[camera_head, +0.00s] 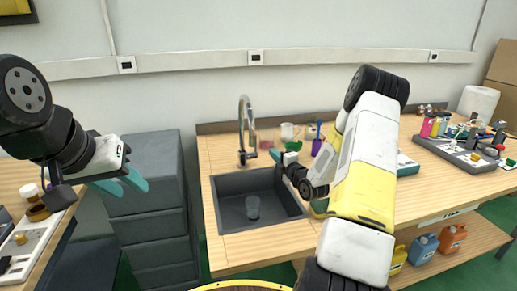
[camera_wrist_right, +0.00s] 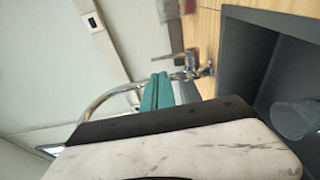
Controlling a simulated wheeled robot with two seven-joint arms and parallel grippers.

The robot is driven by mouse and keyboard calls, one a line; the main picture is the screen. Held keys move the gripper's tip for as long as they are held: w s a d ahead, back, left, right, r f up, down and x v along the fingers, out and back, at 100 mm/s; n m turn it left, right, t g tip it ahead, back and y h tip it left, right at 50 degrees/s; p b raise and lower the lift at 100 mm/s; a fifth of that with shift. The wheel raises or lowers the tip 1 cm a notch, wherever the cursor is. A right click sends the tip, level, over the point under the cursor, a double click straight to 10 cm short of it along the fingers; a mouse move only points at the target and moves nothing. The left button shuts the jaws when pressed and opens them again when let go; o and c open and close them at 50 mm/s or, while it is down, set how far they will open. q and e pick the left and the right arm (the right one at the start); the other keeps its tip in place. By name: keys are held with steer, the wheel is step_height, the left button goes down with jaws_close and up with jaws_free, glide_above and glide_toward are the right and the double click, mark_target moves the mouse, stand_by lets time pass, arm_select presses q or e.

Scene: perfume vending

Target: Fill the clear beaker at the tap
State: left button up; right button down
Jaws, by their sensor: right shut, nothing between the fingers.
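The clear beaker (camera_head: 253,207) stands in the dark grey sink (camera_head: 230,186), below the chrome tap (camera_head: 243,125). In the right wrist view the beaker (camera_wrist_right: 295,119) shows at the right edge, partly cut off. My right gripper (camera_head: 275,155) is shut and empty, just right of the tap's base. In the right wrist view its teal fingers (camera_wrist_right: 157,91) are together, in front of the tap (camera_wrist_right: 186,70); I cannot tell whether they touch it. No water stream is visible. My left gripper (camera_head: 122,184) is open and empty, over by the grey drawer cabinet.
Several containers and coloured items (camera_head: 288,132) stand behind the sink, partly hidden by my right arm. A grey drawer cabinet (camera_head: 152,220) stands left of the wooden counter (camera_head: 245,248). Bottles and a tray (camera_head: 465,152) occupy the right counter.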

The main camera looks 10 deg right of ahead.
steer(key=shift+v, duration=0.9)
